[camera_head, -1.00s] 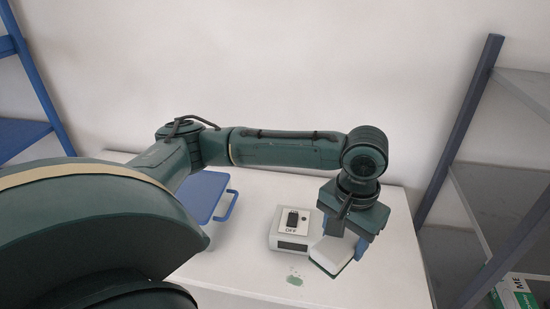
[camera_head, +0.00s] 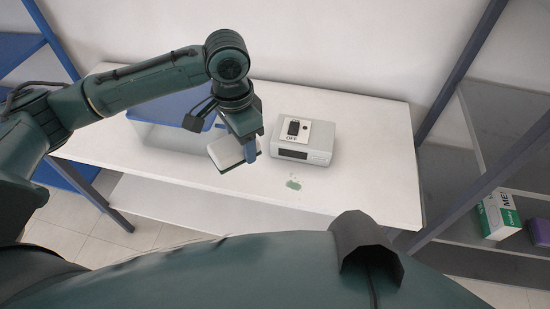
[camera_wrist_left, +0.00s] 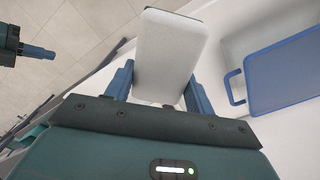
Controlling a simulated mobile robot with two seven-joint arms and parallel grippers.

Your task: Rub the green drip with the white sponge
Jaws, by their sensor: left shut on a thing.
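My left gripper (camera_head: 247,150) is shut on the white sponge (camera_head: 225,150), which has a dark green edge underneath. The sponge is left of the grey switch box and appears to be above the white table; its exact height is unclear. The green drip (camera_head: 293,185) is a small patch on the tabletop in front of the box, with faint specks beside it. The sponge is apart from it, to its left. In the left wrist view the sponge (camera_wrist_left: 168,55) sits between the two blue fingers. Part of my right gripper (camera_wrist_left: 35,51) shows at that view's left edge; its jaws are unclear.
The grey box (camera_head: 304,140) with an OFF label stands on the white table (camera_head: 365,180). A blue-lidded container (camera_head: 175,110) is behind and left of the sponge. A shelf with a green-and-white carton (camera_head: 497,215) stands at right. The table right of the drip is clear.

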